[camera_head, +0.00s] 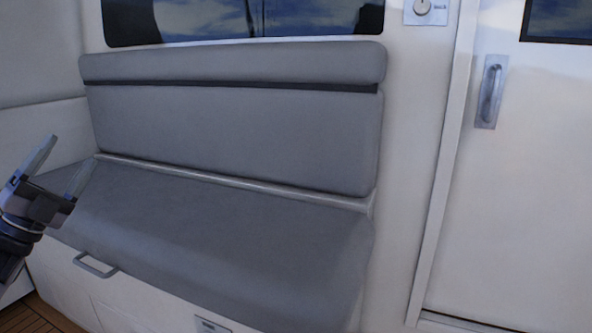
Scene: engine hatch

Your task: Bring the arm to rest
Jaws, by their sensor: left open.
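My left gripper (62,168) is at the left edge of the head view, with its fingers pointing up and to the right. Its two fingers are spread apart and nothing is between them. It shows in front of the left end of the grey bench seat (220,225). I cannot tell how far it is from the cushion. Most of my left arm is cut off by the picture's left edge. My right gripper is not in the view.
A grey padded backrest (230,135) rises behind the seat. A handle (95,265) is on the white bench front. A white door (530,190) with a metal handle (489,92) stands at the right. Wooden floor (35,315) shows at the lower left.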

